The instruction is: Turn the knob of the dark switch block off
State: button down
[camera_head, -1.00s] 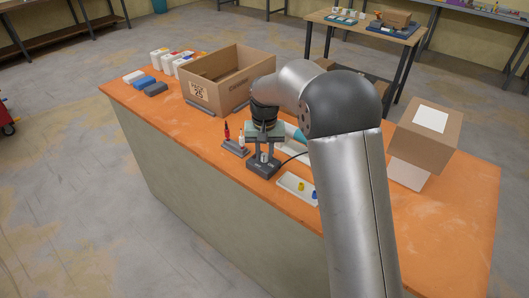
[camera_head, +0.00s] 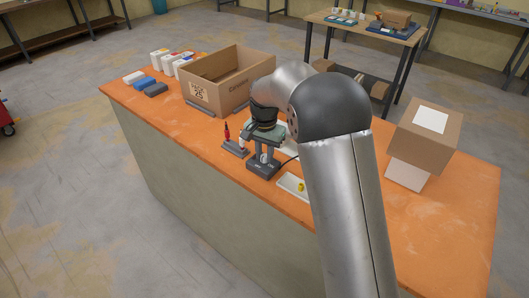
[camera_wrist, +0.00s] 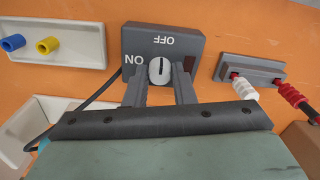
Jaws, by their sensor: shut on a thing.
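The dark switch block (camera_head: 263,167) stands on the orange table in the head view. In the wrist view the block (camera_wrist: 190,45) appears upside down, with OFF at the top and ON at the left. Its pale round knob (camera_wrist: 160,71) carries a dark line that is nearly vertical in the picture, towards the OFF side. My gripper (camera_wrist: 160,78) points at the block, with one finger on each side of the knob, closed on it. In the head view my gripper (camera_head: 264,152) is right over the block, and the knob is hard to make out there.
A rack with red and white plugs (camera_wrist: 250,69) stands close beside the block. A white tray (camera_wrist: 55,30) with blue and yellow plugs lies on the other side. A dark cable (camera_wrist: 95,92) runs from the block. An open cardboard box (camera_head: 230,80) stands behind.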

aim_at(265, 155)
jog(key=shift+r, duration=0.1)
jog(key=c, duration=1.2)
grip_release()
notch_tip(265, 155, up, 17)
jog(key=shift+r, duration=0.2)
jog(key=s+d+f+n, duration=0.1)
jog(key=s+d+f, duration=0.1)
jog(key=s+d, duration=0.5)
jog(key=s+d+f+n, duration=0.15)
jog(key=s+d, duration=0.25)
jog(key=s, duration=0.6)
jog(key=s+d+f+n, duration=0.1)
jog(key=s+f, duration=0.3)
jog(key=s, duration=0.4)
jog(key=s+d+f+n, duration=0.2)
jog(key=s+d+f, duration=0.1)
jog(key=s, duration=0.5)
jog(key=shift+d+f, duration=0.3)
jog(key=shift+f, duration=0.5)
